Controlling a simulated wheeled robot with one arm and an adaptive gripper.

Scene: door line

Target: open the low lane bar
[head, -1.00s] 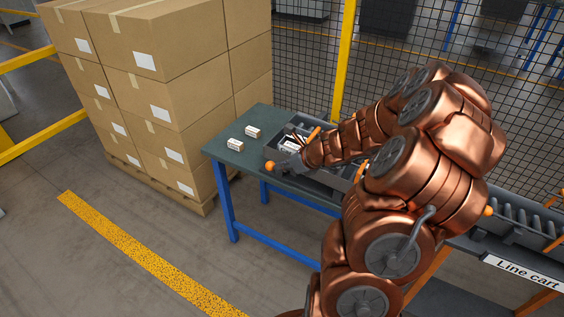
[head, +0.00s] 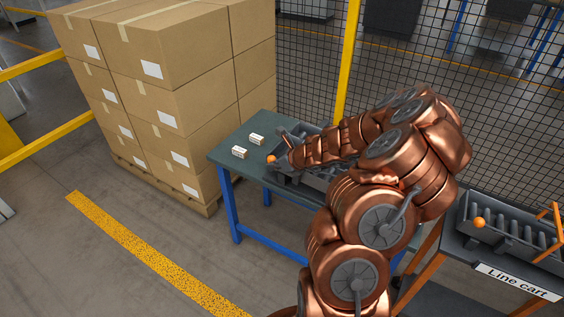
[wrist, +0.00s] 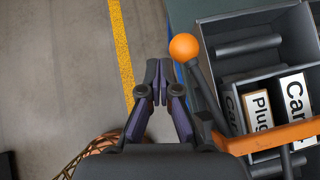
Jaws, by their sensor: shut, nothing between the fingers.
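In the wrist view an orange bar (wrist: 275,137) lies across a grey lane (wrist: 208,28) that holds white cartons. A dark lever (wrist: 205,95) runs from the bar's end to an orange ball knob (wrist: 184,47). My gripper (wrist: 160,78) is shut and empty, just left of the knob and lever; whether it touches them I cannot tell. In the head view the same knob (head: 271,159) shows at the table lane's near end, while my arm hides most of that lane and its bar.
A second lane with an orange bar (head: 549,229) and knob (head: 480,222) sits on the line cart (head: 517,281) at right. Two small cartons (head: 240,152) lie on the green table (head: 225,150). Stacked boxes (head: 170,60) stand left, mesh fence behind; floor in front is open.

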